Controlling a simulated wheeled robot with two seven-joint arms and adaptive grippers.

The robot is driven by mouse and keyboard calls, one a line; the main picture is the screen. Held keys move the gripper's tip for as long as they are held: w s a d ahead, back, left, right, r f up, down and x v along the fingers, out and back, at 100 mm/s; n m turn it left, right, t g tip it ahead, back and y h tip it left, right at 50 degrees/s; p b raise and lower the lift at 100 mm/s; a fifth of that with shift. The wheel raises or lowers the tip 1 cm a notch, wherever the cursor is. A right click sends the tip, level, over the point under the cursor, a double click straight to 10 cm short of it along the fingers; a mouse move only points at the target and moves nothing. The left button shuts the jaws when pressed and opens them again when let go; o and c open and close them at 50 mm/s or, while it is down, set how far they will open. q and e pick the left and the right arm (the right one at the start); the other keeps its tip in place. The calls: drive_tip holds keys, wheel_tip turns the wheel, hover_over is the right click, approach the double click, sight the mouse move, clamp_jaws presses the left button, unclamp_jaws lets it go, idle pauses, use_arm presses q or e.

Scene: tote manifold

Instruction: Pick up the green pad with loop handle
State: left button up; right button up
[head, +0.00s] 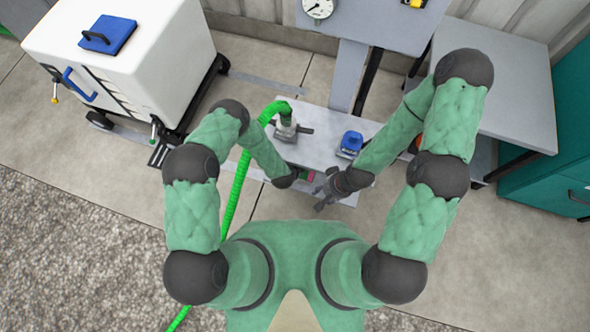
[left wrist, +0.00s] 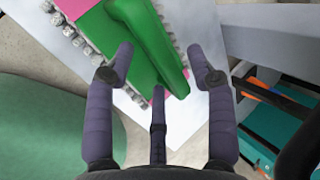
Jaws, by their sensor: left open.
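The green pad with loop handle (left wrist: 150,45) lies in the upper middle of the left wrist view, above a pink layer. In the head view, a small green and pink patch (head: 308,176) shows at the bench's near edge, mostly hidden by my left arm. My left gripper (left wrist: 160,62) is open, its fingers spread around the near end of the green pad. Whether they touch it I cannot tell. My right gripper (head: 322,190) is at the right of the patch in the head view, with its fingers spread and nothing visible between them.
The grey bench (head: 318,122) carries a hose fitting (head: 286,126) with a green hose (head: 233,195) and a blue item (head: 351,142). A white tote (head: 165,50) with a blue pad (head: 108,35) stands at the left. A grey table (head: 515,90) is at the right.

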use_arm(q)
drive_tip(key=shift+w+f, duration=0.1)
drive_tip(key=shift+f, duration=0.05)
clamp_jaws()
idle(0.4)
drive_tip(key=shift+r+p, duration=0.2)
drive_tip(key=shift+p, duration=0.4)
drive_tip(key=s+a+p, duration=0.2)
drive_tip(key=s, duration=0.6)
drive_tip(key=s+a+p, duration=0.1)
drive_tip(key=s+a, duration=0.2)
drive_tip(key=s, duration=0.6)
drive_tip(key=shift+a+p, duration=0.25)
drive_tip(key=shift+p, duration=0.15)
drive_tip(key=shift+s+f, duration=0.1)
